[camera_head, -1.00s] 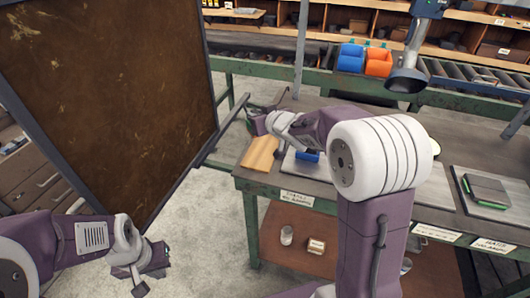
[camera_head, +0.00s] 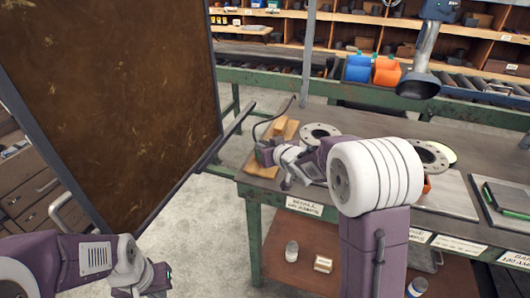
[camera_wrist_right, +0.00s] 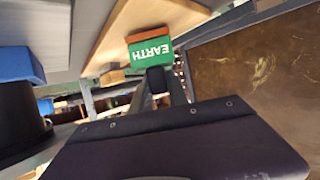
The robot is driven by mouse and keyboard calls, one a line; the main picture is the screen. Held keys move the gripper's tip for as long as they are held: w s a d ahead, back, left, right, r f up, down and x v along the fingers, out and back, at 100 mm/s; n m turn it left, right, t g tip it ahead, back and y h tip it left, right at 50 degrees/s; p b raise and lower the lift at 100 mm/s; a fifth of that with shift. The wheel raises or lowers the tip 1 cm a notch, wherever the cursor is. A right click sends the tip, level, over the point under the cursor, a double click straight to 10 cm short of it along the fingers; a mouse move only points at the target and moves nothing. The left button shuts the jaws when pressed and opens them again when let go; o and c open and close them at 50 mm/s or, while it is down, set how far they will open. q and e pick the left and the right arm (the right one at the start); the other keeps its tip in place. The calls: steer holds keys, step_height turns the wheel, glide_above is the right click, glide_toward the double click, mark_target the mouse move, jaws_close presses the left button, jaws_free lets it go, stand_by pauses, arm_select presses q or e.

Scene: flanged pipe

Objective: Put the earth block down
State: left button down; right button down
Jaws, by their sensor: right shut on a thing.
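The earth block (camera_wrist_right: 150,50) is green with an orange-red edge and the word EARTH, seen upside down in the right wrist view. It sits at the tips of my right gripper (camera_wrist_right: 158,80), which is shut on it. In the head view my right gripper (camera_head: 264,152) is at the light wooden board (camera_head: 262,170) near the bench's left end; the block is hidden there. Whether the block touches the board, I cannot tell. My left gripper (camera_head: 150,284) is low at the left, away from the bench, its fingers cut off or unclear.
Grey flanges (camera_head: 320,132) lie on the bench (camera_head: 470,140) behind my right arm. A thin dark cable (camera_head: 282,112) curves by the board. A large brown panel (camera_head: 115,100) stands left of the bench. Blue (camera_head: 358,69) and orange bins (camera_head: 387,72) stand behind.

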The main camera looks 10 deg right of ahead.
steer(key=shift+w+f, duration=0.1)
steer(key=shift+f, duration=0.1)
steer(key=shift+r, duration=0.15)
steer(key=shift+f, duration=0.2)
steer(key=c, duration=1.3)
jaws_free()
